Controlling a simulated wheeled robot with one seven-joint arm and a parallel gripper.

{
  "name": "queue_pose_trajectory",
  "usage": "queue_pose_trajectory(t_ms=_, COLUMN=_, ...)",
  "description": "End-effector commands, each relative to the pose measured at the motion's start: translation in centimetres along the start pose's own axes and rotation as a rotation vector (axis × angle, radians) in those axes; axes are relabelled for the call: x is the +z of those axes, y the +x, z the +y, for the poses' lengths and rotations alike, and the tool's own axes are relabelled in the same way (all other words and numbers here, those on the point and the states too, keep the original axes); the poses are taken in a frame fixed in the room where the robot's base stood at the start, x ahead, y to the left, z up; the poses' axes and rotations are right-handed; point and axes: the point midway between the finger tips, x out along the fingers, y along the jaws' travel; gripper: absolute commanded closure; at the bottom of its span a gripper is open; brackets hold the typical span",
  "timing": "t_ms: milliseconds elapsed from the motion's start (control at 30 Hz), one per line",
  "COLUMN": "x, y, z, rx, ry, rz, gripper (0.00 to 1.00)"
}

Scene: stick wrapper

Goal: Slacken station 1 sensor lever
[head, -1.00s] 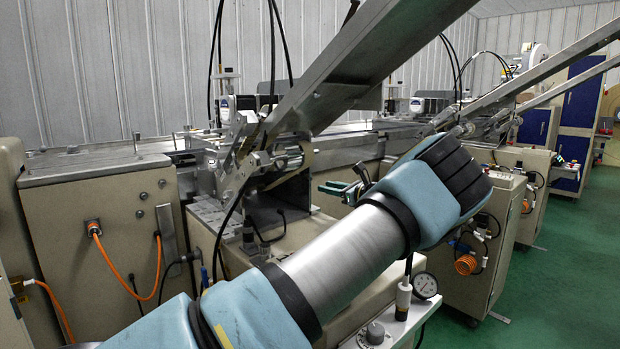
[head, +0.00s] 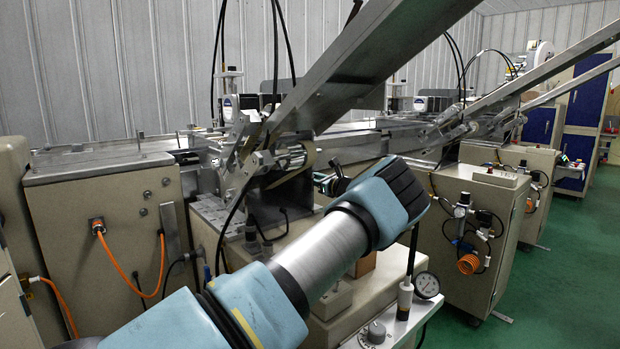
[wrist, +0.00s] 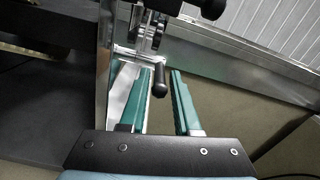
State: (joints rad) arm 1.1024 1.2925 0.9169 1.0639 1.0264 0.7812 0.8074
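A small lever with a black rounded handle (wrist: 159,80) on a metal arm shows in the wrist view, beside a bright metal plate. I take it for the sensor lever, but no station label is readable. My gripper (wrist: 160,73) is open, with its two green fingers apart. The handle lies in the gap between the fingertips in the picture; I cannot tell whether it touches either finger. In the head view my gripper (head: 323,183) is partly hidden behind my arm, close to the metal roller mechanism (head: 290,157). I cannot make out the lever there.
A long sloping metal chute (head: 360,60) passes above my gripper. A beige cabinet (head: 105,225) with orange cables stands left. A pressure gauge (head: 427,285) and knob (head: 376,332) sit below my arm. The green floor (head: 560,270) is clear at right.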

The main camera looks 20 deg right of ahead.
Motion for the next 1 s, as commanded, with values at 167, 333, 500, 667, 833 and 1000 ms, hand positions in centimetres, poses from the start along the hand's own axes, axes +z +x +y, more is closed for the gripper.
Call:
queue_pose_trajectory(t_ms=167, x=-0.02, y=0.09, z=0.02, rx=0.0, ry=0.0, rz=0.0, gripper=0.69)
queue_pose_trajectory(t_ms=333, x=-0.01, y=0.08, z=0.02, rx=0.001, ry=0.0, rz=0.0, gripper=0.79)
queue_pose_trajectory(t_ms=500, x=-0.01, y=0.07, z=0.03, rx=0.001, ry=0.0, rz=0.0, gripper=0.98)
queue_pose_trajectory(t_ms=667, x=0.0, y=0.07, z=0.03, rx=0.001, ry=0.0, rz=0.0, gripper=1.0)
queue_pose_trajectory(t_ms=833, x=0.0, y=0.06, z=0.03, rx=0.001, ry=0.0, rz=0.0, gripper=1.0)
queue_pose_trajectory(t_ms=1000, x=0.0, y=0.06, z=0.03, rx=0.001, ry=0.0, rz=0.0, gripper=1.0)
